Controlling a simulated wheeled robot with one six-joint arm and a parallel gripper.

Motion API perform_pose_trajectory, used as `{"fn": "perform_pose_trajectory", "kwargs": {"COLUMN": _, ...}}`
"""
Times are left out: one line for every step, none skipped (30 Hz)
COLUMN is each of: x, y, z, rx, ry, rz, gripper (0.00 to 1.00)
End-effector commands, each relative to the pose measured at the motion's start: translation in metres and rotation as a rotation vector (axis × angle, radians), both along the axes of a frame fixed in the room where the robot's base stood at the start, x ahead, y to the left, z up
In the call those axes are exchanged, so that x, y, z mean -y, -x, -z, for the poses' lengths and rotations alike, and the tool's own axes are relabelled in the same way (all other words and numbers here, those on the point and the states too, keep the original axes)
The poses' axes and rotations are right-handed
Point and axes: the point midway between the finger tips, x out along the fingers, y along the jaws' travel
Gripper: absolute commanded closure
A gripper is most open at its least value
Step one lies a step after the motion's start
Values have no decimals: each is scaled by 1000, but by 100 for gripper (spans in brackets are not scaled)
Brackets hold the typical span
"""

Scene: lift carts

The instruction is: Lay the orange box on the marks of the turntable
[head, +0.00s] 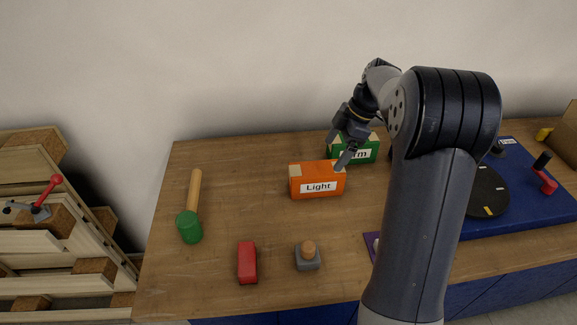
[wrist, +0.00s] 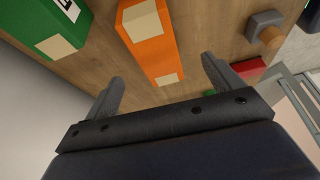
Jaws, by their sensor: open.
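The orange box (head: 317,181), with a white "Light" label and pale patches on its top, lies on the wooden table in the head view. In the wrist view the orange box (wrist: 152,50) lies beyond the fingertips, between their lines. My gripper (head: 341,148) is open and empty, above and just behind the box; both fingers of my gripper (wrist: 162,75) show apart in the wrist view. The turntable (head: 488,192) is a dark disc with a yellow mark on a blue base at the right. My arm hides its left part.
A green box (head: 367,150) stands close behind the orange box, partly hidden by my gripper. A green-headed mallet (head: 190,226), a red block (head: 247,262) and a grey block with a wooden knob (head: 307,258) lie left and in front.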

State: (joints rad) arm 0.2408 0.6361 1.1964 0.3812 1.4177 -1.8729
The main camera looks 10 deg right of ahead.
Motion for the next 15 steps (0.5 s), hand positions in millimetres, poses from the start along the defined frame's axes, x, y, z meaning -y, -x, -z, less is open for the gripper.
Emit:
{"fn": "perform_pose_trajectory", "kwargs": {"x": 1, "y": -2, "z": 2, "rx": 3, "ry": -4, "rz": -11, "gripper": 13}}
{"fn": "perform_pose_trajectory", "kwargs": {"x": 0, "y": -3, "z": 4, "rx": 4, "ry": -5, "rz": -16, "gripper": 13}}
{"fn": "perform_pose_trajectory", "kwargs": {"x": -2, "y": -3, "z": 9, "rx": 5, "ry": -7, "rz": -20, "gripper": 13}}
{"fn": "perform_pose_trajectory", "kwargs": {"x": -4, "y": -3, "z": 13, "rx": 4, "ry": -7, "rz": -21, "gripper": 13}}
{"fn": "perform_pose_trajectory", "kwargs": {"x": -6, "y": -3, "z": 17, "rx": 3, "ry": -7, "rz": -21, "gripper": 13}}
{"fn": "perform_pose_trajectory", "kwargs": {"x": -9, "y": -3, "z": 23, "rx": 3, "ry": -7, "rz": -20, "gripper": 13}}
{"fn": "perform_pose_trajectory", "kwargs": {"x": -11, "y": -2, "z": 28, "rx": 3, "ry": -7, "rz": -20, "gripper": 13}}
{"fn": "perform_pose_trajectory", "kwargs": {"x": -13, "y": -3, "z": 32, "rx": 4, "ry": -6, "rz": -19, "gripper": 13}}
{"fn": "perform_pose_trajectory", "kwargs": {"x": -15, "y": -3, "z": 38, "rx": 3, "ry": -7, "rz": -19, "gripper": 13}}
{"fn": "perform_pose_trajectory", "kwargs": {"x": -17, "y": -3, "z": 41, "rx": 5, "ry": -6, "rz": -20, "gripper": 13}}
{"fn": "perform_pose_trajectory", "kwargs": {"x": -18, "y": -3, "z": 44, "rx": 4, "ry": -6, "rz": -19, "gripper": 13}}
{"fn": "perform_pose_trajectory", "kwargs": {"x": -20, "y": -3, "z": 48, "rx": 4, "ry": -5, "rz": -19, "gripper": 13}}
{"fn": "perform_pose_trajectory", "kwargs": {"x": -20, "y": -3, "z": 50, "rx": 5, "ry": -5, "rz": -18, "gripper": 13}}
{"fn": "perform_pose_trajectory", "kwargs": {"x": -21, "y": -3, "z": 51, "rx": 5, "ry": -5, "rz": -18, "gripper": 13}}
{"fn": "perform_pose_trajectory", "kwargs": {"x": -22, "y": -3, "z": 53, "rx": 5, "ry": -5, "rz": -18, "gripper": 13}}
